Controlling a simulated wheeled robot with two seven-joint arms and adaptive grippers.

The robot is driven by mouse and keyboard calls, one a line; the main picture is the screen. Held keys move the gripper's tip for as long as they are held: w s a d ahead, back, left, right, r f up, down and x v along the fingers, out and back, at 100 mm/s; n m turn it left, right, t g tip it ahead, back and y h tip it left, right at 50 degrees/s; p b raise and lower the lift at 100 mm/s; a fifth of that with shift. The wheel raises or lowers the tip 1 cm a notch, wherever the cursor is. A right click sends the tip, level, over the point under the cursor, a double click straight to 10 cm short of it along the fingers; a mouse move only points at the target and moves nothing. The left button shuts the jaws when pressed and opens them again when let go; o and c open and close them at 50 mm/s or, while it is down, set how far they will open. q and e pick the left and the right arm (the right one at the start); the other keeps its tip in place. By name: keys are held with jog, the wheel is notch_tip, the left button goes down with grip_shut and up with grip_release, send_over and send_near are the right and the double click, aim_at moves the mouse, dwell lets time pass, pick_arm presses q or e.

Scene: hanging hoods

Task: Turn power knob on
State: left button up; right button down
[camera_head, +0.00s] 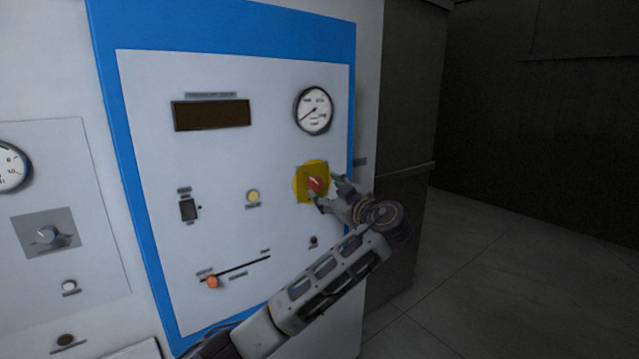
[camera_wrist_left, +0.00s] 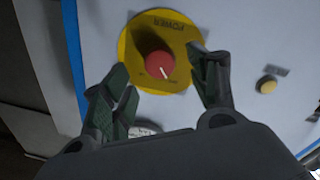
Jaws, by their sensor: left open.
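The power knob (camera_head: 317,184) is a red round knob on a yellow backing plate (camera_head: 301,190), at the right side of the blue-framed panel. In the left wrist view the red knob (camera_wrist_left: 153,65) sits on a yellow disc (camera_wrist_left: 135,45) with "POWER" lettering, and a white mark shows on the knob's edge. My left gripper (camera_head: 328,192) is at the knob. In the left wrist view the open left gripper (camera_wrist_left: 165,85) has one finger to each side of the disc's lower part, with the knob between and slightly beyond the tips. Contact cannot be told. My right gripper is not in view.
The panel also carries a round gauge (camera_head: 314,110), a dark display (camera_head: 211,115), a yellow button (camera_head: 253,196), a rocker switch (camera_head: 188,209) and a slider with an orange handle (camera_head: 212,281). Another panel with a grey knob (camera_head: 46,235) is at left. Open floor (camera_head: 500,270) lies at right.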

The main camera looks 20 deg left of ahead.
aim_at(318, 186)
pick_arm(q)
jog(key=shift+p+x, duration=0.65)
jog(key=shift+x, duration=1.55)
jog(key=c, duration=1)
